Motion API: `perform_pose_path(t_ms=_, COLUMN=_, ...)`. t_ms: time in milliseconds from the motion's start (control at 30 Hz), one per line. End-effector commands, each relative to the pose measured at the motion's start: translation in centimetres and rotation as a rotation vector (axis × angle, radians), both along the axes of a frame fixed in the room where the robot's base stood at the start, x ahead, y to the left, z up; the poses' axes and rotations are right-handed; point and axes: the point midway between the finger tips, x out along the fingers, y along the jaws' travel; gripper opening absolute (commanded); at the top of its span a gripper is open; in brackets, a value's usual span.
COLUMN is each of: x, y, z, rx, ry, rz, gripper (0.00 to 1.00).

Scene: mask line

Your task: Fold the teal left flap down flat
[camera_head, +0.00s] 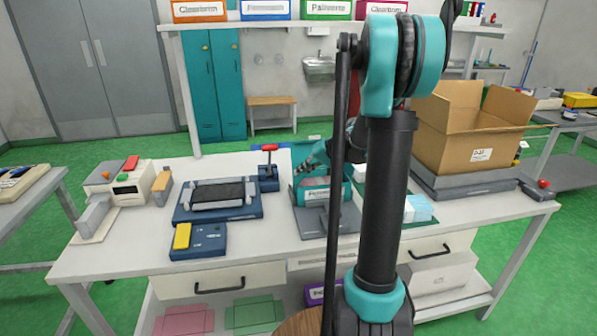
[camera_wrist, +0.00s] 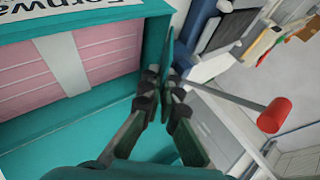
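The teal box (camera_head: 322,194) stands open on the bench, with a pale label on its front and pink contents (camera_head: 314,182). In the wrist view the box's labelled wall (camera_wrist: 62,14) is at the top, and the pink contents (camera_wrist: 85,70) show at left. My gripper (camera_head: 310,162) is low at the box's back left. In the wrist view my gripper (camera_wrist: 162,78) has its fingers together beside the box's left side. A thin teal strip (camera_wrist: 168,42), seen nearly edge-on, rises beyond the fingertips; I cannot tell whether it is the left flap or whether they touch it.
A red-knobbed lever (camera_head: 268,160) stands just left of the box; its knob (camera_wrist: 274,115) is close in the wrist view. A blue tray fixture (camera_head: 217,200) is further left. Pale blue packs (camera_head: 420,208) and a cardboard carton (camera_head: 465,130) are at right.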

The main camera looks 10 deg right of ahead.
Motion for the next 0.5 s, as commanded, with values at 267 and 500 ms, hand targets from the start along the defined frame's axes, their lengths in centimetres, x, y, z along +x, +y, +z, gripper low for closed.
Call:
perform_pose_path(t_ms=267, x=0.04, y=-0.85, z=-0.82, rx=0.238, ry=0.0, rz=-0.003, gripper=0.0)
perform_pose_path(t_ms=500, x=0.04, y=-1.07, z=-1.24, rx=0.385, ry=0.0, rz=0.0, gripper=0.0)
